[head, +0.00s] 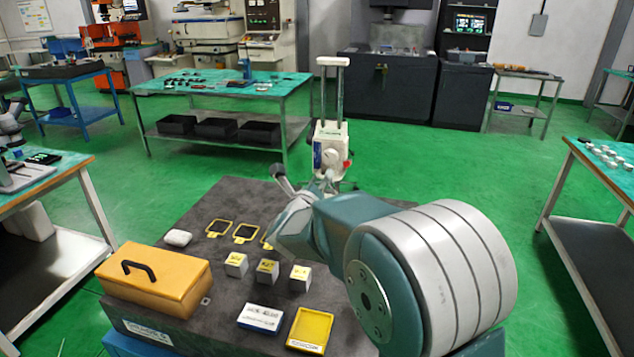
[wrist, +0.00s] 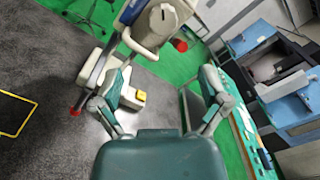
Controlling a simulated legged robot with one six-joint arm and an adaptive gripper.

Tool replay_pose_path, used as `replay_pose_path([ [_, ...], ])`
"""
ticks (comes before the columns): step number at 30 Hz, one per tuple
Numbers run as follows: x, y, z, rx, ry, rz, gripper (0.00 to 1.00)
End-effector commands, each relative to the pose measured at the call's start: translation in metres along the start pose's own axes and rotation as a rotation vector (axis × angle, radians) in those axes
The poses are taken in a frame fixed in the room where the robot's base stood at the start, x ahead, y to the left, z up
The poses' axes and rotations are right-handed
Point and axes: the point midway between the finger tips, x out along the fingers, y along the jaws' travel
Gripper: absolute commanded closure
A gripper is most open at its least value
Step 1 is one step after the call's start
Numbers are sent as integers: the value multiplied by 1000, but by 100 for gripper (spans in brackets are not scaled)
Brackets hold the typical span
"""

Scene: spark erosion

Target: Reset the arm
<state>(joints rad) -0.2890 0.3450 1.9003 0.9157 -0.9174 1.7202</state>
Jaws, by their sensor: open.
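My gripper (wrist: 160,85) is open in the wrist view, with its two fingers spread apart and nothing gripped. In the head view my arm reaches in from the lower right over the dark worktop (head: 190,232), and the gripper end is partly hidden by my own arm links. A white upright instrument (head: 331,150) stands beyond it at the far edge of the worktop. The same instrument fills the top middle of the wrist view (wrist: 160,22).
The worktop holds an orange box with a black handle (head: 155,279), yellow-topped cubes (head: 267,271), yellow frames (head: 219,229), a white lump (head: 178,238), a blue-and-white box (head: 261,317) and a yellow tray (head: 311,330). Other benches stand left, right and behind. Green floor between them is clear.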

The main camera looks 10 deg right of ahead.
Motion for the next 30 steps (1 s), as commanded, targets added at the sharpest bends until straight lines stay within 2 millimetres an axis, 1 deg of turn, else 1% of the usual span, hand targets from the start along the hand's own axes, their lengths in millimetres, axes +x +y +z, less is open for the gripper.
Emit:
replay_pose_path([
  [4,-2,-5,3,-30,-10,22,6],
  [8,-17,-20,15,-199,-65,131,6],
  [11,-40,-33,21,-413,-138,249,6],
  [13,-58,-41,21,-570,-195,326,6],
  [17,-99,-53,13,-872,-308,456,6],
  [18,-113,-57,8,-967,-346,493,6],
  [20,-134,-63,-1,-1110,-401,548,6],
  [21,-149,-66,-9,-1207,-439,585,6],
  [23,-171,-72,-23,-1350,-496,639,6],
  [24,-186,-76,-33,-1445,-534,675,6],
  [26,-210,-82,-50,-1587,-592,732,6],
  [27,-225,-87,-62,-1679,-631,771,6],
  [29,-249,-93,-82,-1816,-691,831,6],
  [30,-264,-98,-96,-1902,-730,876,6],
])
